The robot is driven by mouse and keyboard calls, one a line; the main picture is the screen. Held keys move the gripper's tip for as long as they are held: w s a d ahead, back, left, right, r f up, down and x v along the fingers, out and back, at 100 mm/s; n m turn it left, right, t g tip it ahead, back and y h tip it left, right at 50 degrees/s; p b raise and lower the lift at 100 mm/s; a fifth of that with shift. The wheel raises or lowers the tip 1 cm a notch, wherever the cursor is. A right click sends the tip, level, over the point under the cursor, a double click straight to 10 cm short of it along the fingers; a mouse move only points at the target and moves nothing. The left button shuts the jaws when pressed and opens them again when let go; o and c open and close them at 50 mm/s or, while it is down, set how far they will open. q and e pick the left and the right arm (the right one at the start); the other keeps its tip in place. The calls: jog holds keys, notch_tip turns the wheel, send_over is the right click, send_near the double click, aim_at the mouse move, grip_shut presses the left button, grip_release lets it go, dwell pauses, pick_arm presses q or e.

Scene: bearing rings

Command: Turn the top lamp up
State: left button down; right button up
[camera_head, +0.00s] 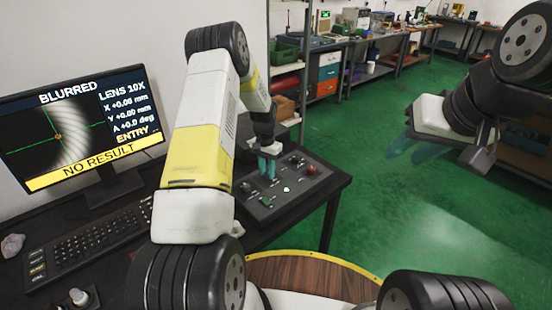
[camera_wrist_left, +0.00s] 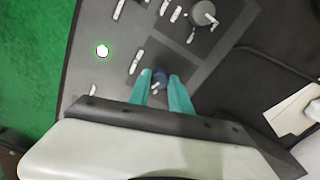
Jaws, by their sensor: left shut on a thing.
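The dark control panel (camera_head: 290,200) lies on the black table. My left gripper (camera_head: 268,170) points down over the panel's far part, its teal fingers shut on a small dark blue knob (camera_wrist_left: 160,76), seen between the fingertips in the left wrist view. The panel's labels are too small to read, so I cannot tell by name which knob is the top lamp's. The monitor (camera_head: 75,130) shows a grey curved band under "BLURRED", with "LENS 10X" and "NO RESULT". My right gripper (camera_head: 412,150) hangs over the floor, its teal fingers apart and empty.
A red button (camera_head: 311,170) and a glowing light (camera_head: 286,190) sit on the panel near my left gripper. A larger round knob (camera_wrist_left: 203,13) shows in the left wrist view. A keyboard (camera_head: 90,240) lies left of my left arm. The green floor on the right is clear.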

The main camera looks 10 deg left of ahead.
aim_at(267, 173)
pick_arm(q)
jog(key=c, duration=1.2)
grip_release()
jog(key=shift+r, duration=0.1)
notch_tip(267, 173, up, 8)
jog(key=shift+w+a+f, duration=0.1)
jog(key=shift+f, duration=0.1)
